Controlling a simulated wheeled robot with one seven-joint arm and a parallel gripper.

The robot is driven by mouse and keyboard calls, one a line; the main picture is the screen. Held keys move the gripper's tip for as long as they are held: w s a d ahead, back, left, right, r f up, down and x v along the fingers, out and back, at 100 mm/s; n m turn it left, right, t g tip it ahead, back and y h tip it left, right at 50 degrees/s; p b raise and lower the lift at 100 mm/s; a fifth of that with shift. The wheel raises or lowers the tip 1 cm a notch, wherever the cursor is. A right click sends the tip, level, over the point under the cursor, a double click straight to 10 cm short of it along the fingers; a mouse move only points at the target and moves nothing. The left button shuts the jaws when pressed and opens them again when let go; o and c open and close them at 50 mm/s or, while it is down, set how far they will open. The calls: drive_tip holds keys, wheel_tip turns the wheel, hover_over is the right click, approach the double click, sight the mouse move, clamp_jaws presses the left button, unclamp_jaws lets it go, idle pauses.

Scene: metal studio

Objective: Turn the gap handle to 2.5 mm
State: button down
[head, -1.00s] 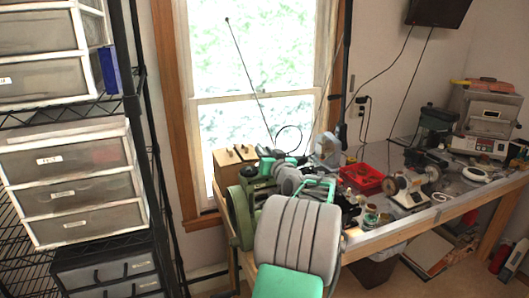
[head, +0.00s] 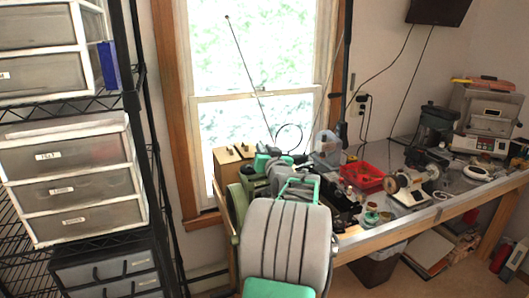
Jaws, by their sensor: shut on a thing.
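The green rolling mill (head: 237,207) stands at the left end of the bench in the head view. My grey and teal arm covers most of it. My gripper (head: 263,161) is at the far end of the arm, small and partly hidden by my own links, over the top of the mill. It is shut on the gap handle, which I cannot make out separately. The handle's angle and any gap scale are too small or hidden to read.
Wooden blocks (head: 233,155) stand behind the mill by the window. A red tray (head: 363,178), small tools and a polishing motor (head: 410,187) fill the bench to the right. A rack with drawers (head: 75,185) stands at the left.

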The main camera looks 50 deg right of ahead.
drive_tip(key=m+g+h, duration=0.1)
drive_tip(key=g+h+b, duration=0.1)
drive_tip(key=m+h+b, duration=0.1)
drive_tip(key=shift+w+a+f+m+g, duration=0.15)
drive_tip(key=shift+w+a+m+g, duration=0.15)
drive_tip(key=shift+g, duration=0.1)
drive_tip(key=shift+s+d+m+g+h+b, duration=0.1)
drive_tip(key=shift+m+g+h+b, duration=0.75)
drive_tip(key=shift+g+b, duration=0.4)
drive_tip(key=shift+m+g, duration=0.25)
drive_tip(key=shift+r, duration=0.2)
drive_tip(key=c, duration=1.4)
unclamp_jaws()
drive_tip(key=b+v, duration=0.2)
drive_tip(key=v, duration=0.6)
drive_tip(key=shift+b, duration=0.4)
